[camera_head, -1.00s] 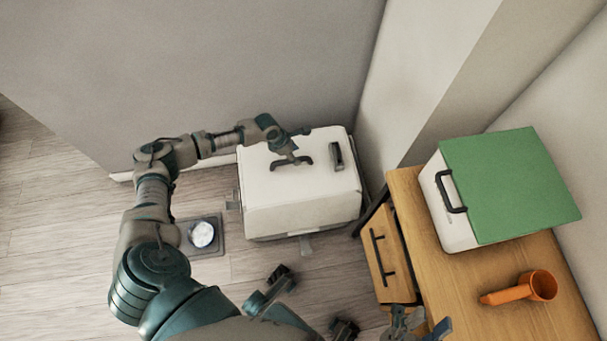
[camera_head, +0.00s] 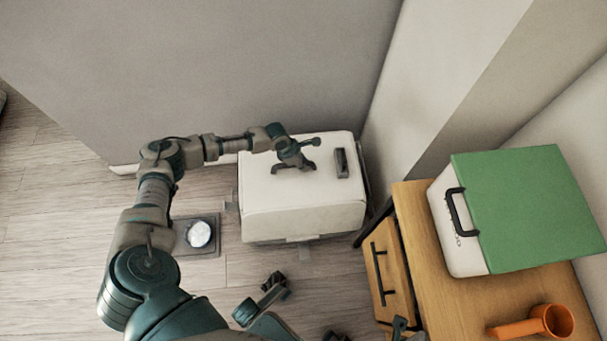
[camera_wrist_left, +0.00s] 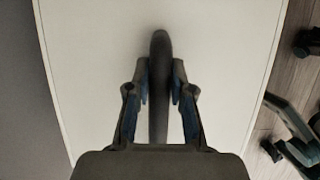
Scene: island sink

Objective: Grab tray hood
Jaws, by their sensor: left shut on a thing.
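The tray hood is a white box-shaped cover (camera_head: 300,216) on the floor by the wall, with a dark handle (camera_head: 281,170) on its top. My left gripper (camera_head: 297,163) is over the top of the hood and shut on this handle. In the left wrist view, the dark handle (camera_wrist_left: 159,70) stands between the two fingers of my left gripper (camera_wrist_left: 160,85), above the white top (camera_wrist_left: 90,50). A second dark handle (camera_head: 341,163) on the hood's right side is free.
A wooden table (camera_head: 447,305) with a drawer (camera_head: 386,278) stands at the right. On it are a white box with a green lid (camera_head: 530,205) and an orange scoop (camera_head: 535,323). A grey plate with a white disc (camera_head: 199,234) lies on the floor. The wall is close behind the hood.

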